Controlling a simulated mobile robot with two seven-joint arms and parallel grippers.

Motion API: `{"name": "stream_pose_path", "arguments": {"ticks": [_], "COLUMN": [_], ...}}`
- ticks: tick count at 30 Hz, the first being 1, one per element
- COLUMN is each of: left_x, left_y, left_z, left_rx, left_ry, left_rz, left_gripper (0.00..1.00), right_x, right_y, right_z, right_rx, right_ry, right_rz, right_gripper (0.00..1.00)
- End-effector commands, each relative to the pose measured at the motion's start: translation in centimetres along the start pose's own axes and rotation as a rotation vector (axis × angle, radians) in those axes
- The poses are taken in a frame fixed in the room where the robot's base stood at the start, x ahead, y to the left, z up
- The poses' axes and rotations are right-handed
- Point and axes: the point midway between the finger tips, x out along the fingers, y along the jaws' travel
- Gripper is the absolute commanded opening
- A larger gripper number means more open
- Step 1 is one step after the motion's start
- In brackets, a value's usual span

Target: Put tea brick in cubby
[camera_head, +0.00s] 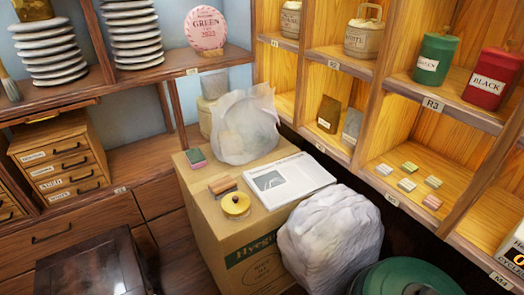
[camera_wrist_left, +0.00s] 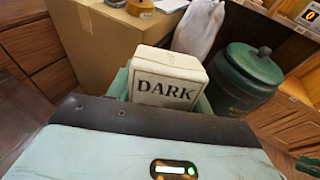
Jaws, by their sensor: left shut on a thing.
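A pale block marked DARK (camera_wrist_left: 168,78), seemingly the tea brick, is in the left wrist view. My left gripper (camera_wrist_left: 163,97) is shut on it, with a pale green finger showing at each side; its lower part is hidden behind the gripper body. Neither gripper shows in the head view, and my right gripper is in no view. The wooden cubbies (camera_head: 372,92) stand at the right in the head view. One lower cubby (camera_head: 450,150) holds several small pale, green and pink blocks (camera_head: 408,184). Another cubby holds a brown packet (camera_head: 328,114) and a grey one (camera_head: 352,126).
A cardboard box (camera_head: 218,215) carries a tape roll (camera_head: 236,204), a printed sheet (camera_head: 287,180) and a filled translucent bag (camera_head: 244,128). A white bag (camera_head: 330,240) and a green lidded drum (camera_head: 405,280) stand before the cubbies. Green (camera_head: 435,59) and red (camera_head: 492,78) canisters occupy an upper cubby.

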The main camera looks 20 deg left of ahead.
Motion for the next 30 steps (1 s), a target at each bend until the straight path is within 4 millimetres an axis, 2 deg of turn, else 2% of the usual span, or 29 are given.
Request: {"name": "stream_pose_path", "arguments": {"ticks": [11, 24, 30], "left_x": [0.5, 2.1, 1.8], "left_y": [-1.4, -5.2, -4.8], "left_z": [0.2, 1.2, 5.9], "left_rx": [-0.02, -0.099, -0.078], "left_ry": [0.018, 0.091, 0.021], "left_rz": [0.068, 0.311, 0.313], "left_gripper": [0.2, 0.2, 0.2], "right_x": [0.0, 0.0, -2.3], "right_y": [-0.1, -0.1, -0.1], "right_z": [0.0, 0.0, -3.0], "right_rx": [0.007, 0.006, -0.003], "right_ry": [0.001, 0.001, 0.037], "right_rz": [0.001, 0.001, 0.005], "right_gripper": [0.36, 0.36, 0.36]}}
